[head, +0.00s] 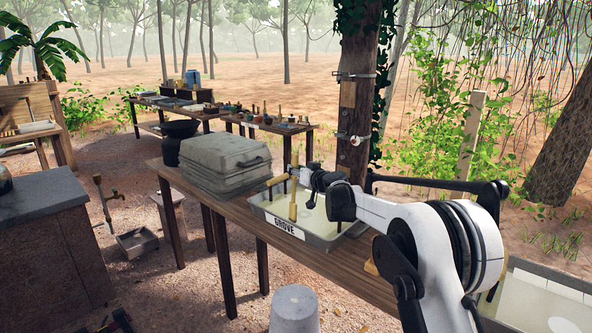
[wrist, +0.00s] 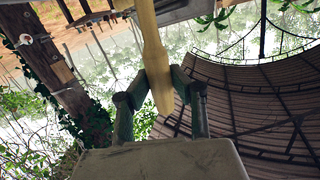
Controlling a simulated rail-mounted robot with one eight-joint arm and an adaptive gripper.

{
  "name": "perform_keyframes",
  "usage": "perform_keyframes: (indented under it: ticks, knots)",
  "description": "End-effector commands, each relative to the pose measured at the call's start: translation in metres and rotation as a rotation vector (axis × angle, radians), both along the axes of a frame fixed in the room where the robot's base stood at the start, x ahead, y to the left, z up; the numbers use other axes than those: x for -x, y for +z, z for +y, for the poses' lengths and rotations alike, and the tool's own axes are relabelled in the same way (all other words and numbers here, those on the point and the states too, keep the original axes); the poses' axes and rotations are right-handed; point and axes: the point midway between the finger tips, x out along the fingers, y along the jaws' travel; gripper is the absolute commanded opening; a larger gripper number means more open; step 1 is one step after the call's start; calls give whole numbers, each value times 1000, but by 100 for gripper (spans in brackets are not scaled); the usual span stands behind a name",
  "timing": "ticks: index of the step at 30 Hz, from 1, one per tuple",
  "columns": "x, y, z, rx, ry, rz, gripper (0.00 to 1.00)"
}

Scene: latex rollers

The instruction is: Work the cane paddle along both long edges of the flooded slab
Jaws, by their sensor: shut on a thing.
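A shallow grey tray (head: 335,243) labelled GROVE sits on the long wooden table and holds a pale, milky layer, the flooded slab (head: 315,222). My gripper (head: 299,176) is over the tray's left part, shut on the pale yellow cane paddle (head: 293,205). The paddle stands roughly upright, its lower end at the tray near the label; whether it touches the liquid I cannot tell. A short tan piece (head: 277,181) sticks out left beside it. In the wrist view, both fingers (wrist: 163,82) close around the paddle (wrist: 150,45).
A post (head: 357,110) rises behind the tray. A pale upturned bucket (head: 294,308) stands in front. A dark pot (head: 178,140) stands behind the case.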

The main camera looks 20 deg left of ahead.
Motion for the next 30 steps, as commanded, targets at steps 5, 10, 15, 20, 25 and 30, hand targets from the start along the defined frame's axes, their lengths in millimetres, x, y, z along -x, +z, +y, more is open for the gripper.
perform_keyframes:
  ticks: [5, 10, 15, 20, 25, 30]
  knots:
    - [0, -4, 0, 0, 0, 0, 0]
    - [0, -7, 0, 0, 0, 0, 0]
    - [0, -6, 0, 0, 0, 0, 0]
    - [0, -7, 0, 0, 0, 0, 0]
    - [0, -8, 0, 0, 0, 0, 0]
    - [0, -8, 0, 0, 0, 0, 0]
